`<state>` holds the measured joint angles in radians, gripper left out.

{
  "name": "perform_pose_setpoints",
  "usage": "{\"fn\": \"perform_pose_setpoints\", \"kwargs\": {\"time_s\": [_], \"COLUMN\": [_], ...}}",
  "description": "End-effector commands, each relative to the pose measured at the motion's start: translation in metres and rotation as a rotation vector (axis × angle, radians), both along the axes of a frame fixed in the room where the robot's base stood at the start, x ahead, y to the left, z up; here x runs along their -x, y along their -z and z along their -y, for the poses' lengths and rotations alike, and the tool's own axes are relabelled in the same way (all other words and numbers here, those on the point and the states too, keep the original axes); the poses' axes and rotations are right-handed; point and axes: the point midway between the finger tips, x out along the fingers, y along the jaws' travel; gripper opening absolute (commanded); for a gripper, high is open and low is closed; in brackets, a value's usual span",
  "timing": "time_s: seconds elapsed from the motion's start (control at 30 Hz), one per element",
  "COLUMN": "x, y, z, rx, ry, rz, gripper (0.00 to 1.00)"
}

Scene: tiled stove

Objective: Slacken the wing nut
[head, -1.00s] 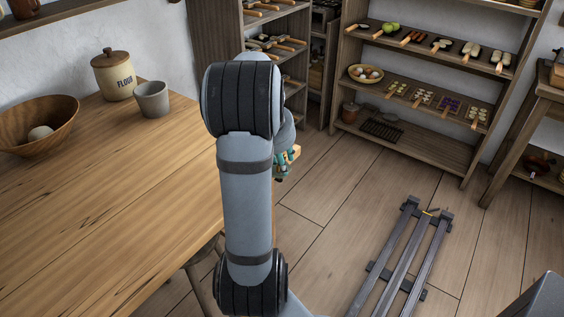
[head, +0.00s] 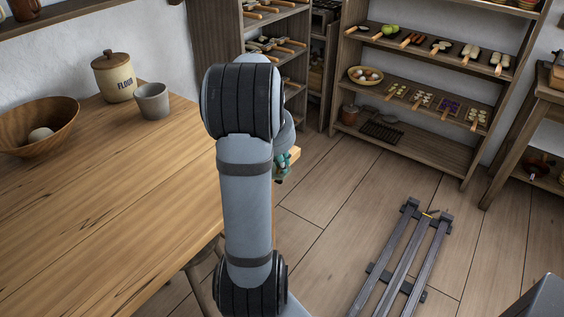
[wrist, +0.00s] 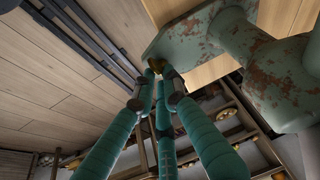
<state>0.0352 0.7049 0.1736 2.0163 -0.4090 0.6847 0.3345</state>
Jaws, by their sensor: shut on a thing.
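The nut's wings and thread cannot be made out. In the head view, my arm hides the nut and most of the gripper; only a small teal part shows beside the arm, by the table's far corner.
The wooden table (head: 120,200) fills the left, with a flour jar (head: 114,76), a grey cup (head: 152,100) and a wooden bowl (head: 35,125). Shelves (head: 410,145) with food stand at the back. My rail lies on the floor, which is otherwise largely clear at right.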

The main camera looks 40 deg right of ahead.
Motion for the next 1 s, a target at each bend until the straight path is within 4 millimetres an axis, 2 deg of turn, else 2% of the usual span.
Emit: {"fn": "perform_pose_setpoints", "kwargs": {"time_s": [0.27,0.47,1.0], "x": [0.0024,0.0035,0.0047], "y": [0.0025,0.0029,0.0057], "z": [0.0000,0.0014,0.0082], "rx": [-0.005,-0.007,-0.009], "ry": [-0.020,-0.107,-0.584], "rz": [-0.005,-0.005,-0.004], "gripper": [0.00,0.00,0.00]}}
